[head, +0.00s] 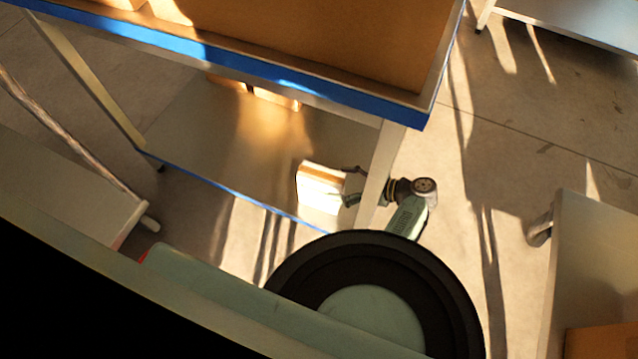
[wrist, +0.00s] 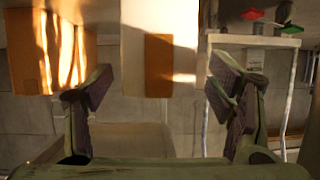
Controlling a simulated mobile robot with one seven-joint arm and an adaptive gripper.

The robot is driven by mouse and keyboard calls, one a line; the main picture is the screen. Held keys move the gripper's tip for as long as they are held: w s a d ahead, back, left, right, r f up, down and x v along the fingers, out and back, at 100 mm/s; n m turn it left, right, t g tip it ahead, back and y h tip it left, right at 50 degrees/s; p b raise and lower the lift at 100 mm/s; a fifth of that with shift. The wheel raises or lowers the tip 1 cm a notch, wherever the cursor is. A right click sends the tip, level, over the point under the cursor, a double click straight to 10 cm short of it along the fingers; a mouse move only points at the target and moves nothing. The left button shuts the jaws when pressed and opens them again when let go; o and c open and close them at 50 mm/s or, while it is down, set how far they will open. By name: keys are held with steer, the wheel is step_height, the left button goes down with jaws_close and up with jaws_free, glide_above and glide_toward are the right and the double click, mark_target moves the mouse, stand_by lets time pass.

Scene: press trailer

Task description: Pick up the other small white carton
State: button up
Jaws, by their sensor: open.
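A small white carton (head: 318,193) with a brown upper side stands on the lower shelf (head: 200,130) of the blue-edged table, near its right end. In the wrist view a white carton (wrist: 133,60) with a brown patch shows at the top, between the two fingers in the picture. My gripper (head: 350,188) reaches in from the right, past the table leg, close beside the carton. In the wrist view my gripper (wrist: 152,92) is open, its fingers apart on either side of the carton's lower end. I cannot tell whether a finger touches it.
Brown boxes (head: 275,98) sit farther back on the shelf, partly hidden by the tabletop (head: 330,98). A brown box (wrist: 55,60) is left of the carton in the wrist view. A table leg (head: 381,170) stands close to my arm. Floor (head: 490,190) is clear to the right.

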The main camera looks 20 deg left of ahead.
mark_target(326, 180)
steer(key=p+x, duration=0.1)
steer(key=x, duration=0.4)
steer(key=shift+a+f, duration=0.15)
steer(key=shift+a, duration=0.2)
steer(key=shift+c, duration=0.5)
jaws_close()
steer(key=shift+w, duration=0.1)
